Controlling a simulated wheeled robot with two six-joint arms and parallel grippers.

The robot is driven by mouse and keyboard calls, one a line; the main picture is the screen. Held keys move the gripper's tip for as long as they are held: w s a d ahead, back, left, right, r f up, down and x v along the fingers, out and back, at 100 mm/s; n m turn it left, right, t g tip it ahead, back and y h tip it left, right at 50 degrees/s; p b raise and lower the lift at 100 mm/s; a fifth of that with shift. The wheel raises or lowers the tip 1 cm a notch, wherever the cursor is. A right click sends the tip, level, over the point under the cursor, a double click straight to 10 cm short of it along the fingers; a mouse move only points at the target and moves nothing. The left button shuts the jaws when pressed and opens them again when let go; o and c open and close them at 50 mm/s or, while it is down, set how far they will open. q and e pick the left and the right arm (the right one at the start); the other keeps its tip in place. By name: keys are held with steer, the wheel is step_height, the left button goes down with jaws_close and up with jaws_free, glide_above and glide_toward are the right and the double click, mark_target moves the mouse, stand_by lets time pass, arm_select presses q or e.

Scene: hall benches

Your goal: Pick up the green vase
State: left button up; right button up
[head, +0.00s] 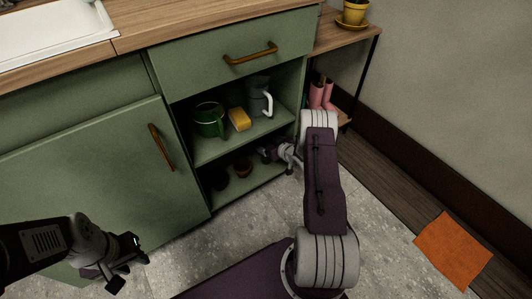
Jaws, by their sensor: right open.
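A green vessel (209,120) stands on the upper shelf of the open cabinet; it is the only green container I see, and a handle seems to show at its side. My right gripper (268,155) is open and empty at the right part of the cabinet opening, below the upper shelf's front edge. It is to the right of and lower than the green vessel, not touching it. The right forearm hides part of the cabinet's right side. My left gripper (128,275) is low at the left, in front of the closed door, with its fingers apart and nothing between them.
A yellow block (239,119) and a grey jug (259,98) with a white handle stand right of the green vessel. Dark bowls or cups (243,170) sit on the lower shelf. A side rack (340,38) holds pink boots (322,95). An orange cloth (452,250) lies on the floor.

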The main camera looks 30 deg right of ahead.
mark_target(263, 140)
steer(key=b+x, duration=0.4)
steer(key=shift+f, duration=0.4)
steer(key=shift+w+b, duration=0.35)
steer(key=shift+b, duration=0.1)
steer(key=shift+w+r, duration=0.1)
steer(key=shift+r, duration=0.05)
steer(key=c, duration=1.6)
